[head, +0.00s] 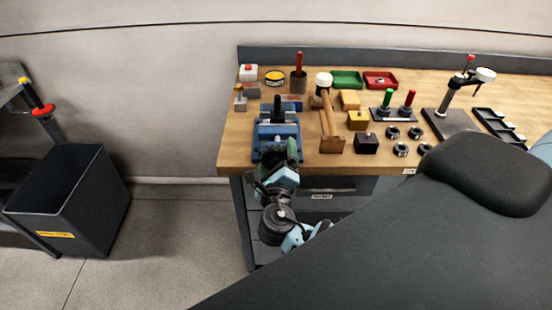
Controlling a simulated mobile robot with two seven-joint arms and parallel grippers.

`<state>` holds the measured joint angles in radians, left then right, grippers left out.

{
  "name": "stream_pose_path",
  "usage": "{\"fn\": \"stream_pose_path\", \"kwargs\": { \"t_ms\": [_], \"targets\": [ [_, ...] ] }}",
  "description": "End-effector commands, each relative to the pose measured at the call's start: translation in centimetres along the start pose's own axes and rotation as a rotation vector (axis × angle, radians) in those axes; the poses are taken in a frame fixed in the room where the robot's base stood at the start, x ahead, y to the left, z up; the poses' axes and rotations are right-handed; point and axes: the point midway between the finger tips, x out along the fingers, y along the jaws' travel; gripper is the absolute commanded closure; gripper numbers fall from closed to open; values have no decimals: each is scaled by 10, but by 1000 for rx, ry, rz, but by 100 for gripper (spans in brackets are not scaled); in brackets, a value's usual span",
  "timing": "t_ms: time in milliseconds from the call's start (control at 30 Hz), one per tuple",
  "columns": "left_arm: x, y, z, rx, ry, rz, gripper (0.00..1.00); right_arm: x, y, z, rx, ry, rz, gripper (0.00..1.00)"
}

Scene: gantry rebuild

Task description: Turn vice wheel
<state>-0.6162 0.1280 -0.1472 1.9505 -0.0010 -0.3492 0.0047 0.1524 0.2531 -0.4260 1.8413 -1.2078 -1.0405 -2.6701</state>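The blue vice (262,130) stands at the left front of the wooden workbench, with dark jaws and a dark upright piece at its top. My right gripper (275,160) is at the bench's front edge, right in front of the vice. It overlaps the vice's near end in the head view, so the wheel is largely hidden and I cannot tell whether I touch it. A small dark green part shows beside my fingers; I cannot tell what it belongs to. The fingers are too small and dark to judge their opening. My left gripper is not in view.
A wooden-handled mallet (328,120) lies right of the vice on the workbench (232,150). Yellow and black blocks, dark rings, red and green trays (346,80) and a gauge stand (450,110) fill the rest. A black bin (95,205) stands on the floor at left.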

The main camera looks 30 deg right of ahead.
Motion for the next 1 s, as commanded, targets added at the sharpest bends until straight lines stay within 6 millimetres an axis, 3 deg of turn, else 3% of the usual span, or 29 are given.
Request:
{"fn": "stream_pose_path", "kwargs": {
  "t_ms": [267,700,1000],
  "targets": [
    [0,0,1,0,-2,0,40,-7,0,0,0,-1,1,3],
    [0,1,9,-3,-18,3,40,-69,1,0,0,0,2,3],
    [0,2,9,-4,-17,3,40,-78,0,0,1,0,-1,3]
  ]
}}
